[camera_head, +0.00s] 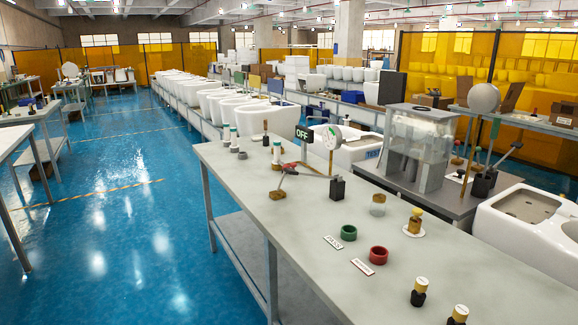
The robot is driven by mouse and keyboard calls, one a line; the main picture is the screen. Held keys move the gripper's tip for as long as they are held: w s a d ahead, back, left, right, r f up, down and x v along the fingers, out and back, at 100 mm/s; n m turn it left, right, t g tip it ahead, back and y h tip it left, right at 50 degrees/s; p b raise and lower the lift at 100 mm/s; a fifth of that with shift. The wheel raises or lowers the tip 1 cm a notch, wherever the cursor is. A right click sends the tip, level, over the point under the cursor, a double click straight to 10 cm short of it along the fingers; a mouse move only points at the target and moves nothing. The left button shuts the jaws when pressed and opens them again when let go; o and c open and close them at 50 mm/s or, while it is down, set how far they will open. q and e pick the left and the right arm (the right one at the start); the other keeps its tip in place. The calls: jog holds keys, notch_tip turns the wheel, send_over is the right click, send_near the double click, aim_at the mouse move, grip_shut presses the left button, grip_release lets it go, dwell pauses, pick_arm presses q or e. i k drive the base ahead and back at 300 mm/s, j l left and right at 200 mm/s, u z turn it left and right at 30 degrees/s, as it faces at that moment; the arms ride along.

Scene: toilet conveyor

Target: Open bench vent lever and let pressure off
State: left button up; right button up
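A grey bench (250,175) runs from the middle to the lower right. On it, a slanted metal lever with a small wooden foot (277,194) stands near a red-handled lever (290,166); a thin rod runs from there toward a black block (337,188). A round white gauge (331,137) stands on a post above this block. Which lever is the vent lever I cannot tell, and the gauge reading is too small to read. Neither of my grippers is in view.
Green ring (348,232) and red ring (378,255) sit with labels on the bench. Brass fitting (414,222) and black-based bottles (420,291) stand nearby. A clear tank (420,140) and another black-based lever (484,184) are behind. Blue floor (130,220) is open at left.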

aim_at(283, 178)
jog(key=i+j+z, duration=0.1)
jog(key=z, duration=0.25)
jog(key=j+z, duration=0.1)
jog(key=z, duration=0.25)
jog(key=i+j+z, duration=0.1)
jog(key=z, duration=0.25)
jog(key=i+j+z, duration=0.25)
jog(key=j, duration=0.3)
jog(key=j+z, duration=0.25)
jog(key=j, duration=0.3)
jog(key=j+z, duration=0.25)
jog(key=j, duration=0.35)
jog(key=j+z, duration=0.2)
jog(key=j, duration=3.25)
